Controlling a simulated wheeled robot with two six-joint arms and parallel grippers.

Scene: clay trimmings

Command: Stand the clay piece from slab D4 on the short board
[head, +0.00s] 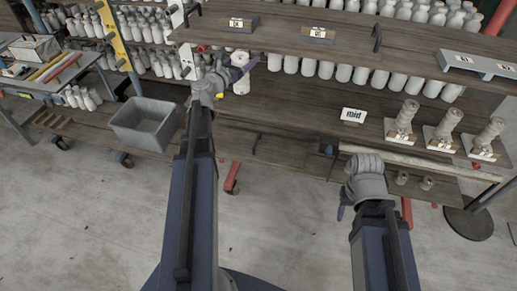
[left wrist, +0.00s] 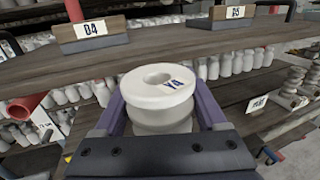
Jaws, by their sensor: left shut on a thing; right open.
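My left gripper (head: 238,74) is shut on a white clay piece (left wrist: 158,95), which also shows in the head view (head: 242,84). It is round, with a hole in its top and small blue marking. Its lower part is hidden by the gripper. The piece is held just in front of the upper shelf edge. Slab D4 (left wrist: 92,42) stands on that shelf with nothing visible on it; it also shows in the head view (head: 238,24). My right gripper (head: 343,203) is open, low in front of the lower shelf. I cannot tell which thing is the short board.
Slab D5 (left wrist: 236,22) is right of D4. A pale blue labelled stand (head: 476,65) is at the upper shelf's right. A "mid" sign (head: 353,115) and three stacked clay pieces (head: 402,118) are on the shelf below. A grey bin (head: 146,123) is at left. The middle shelf has bare room left of the sign.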

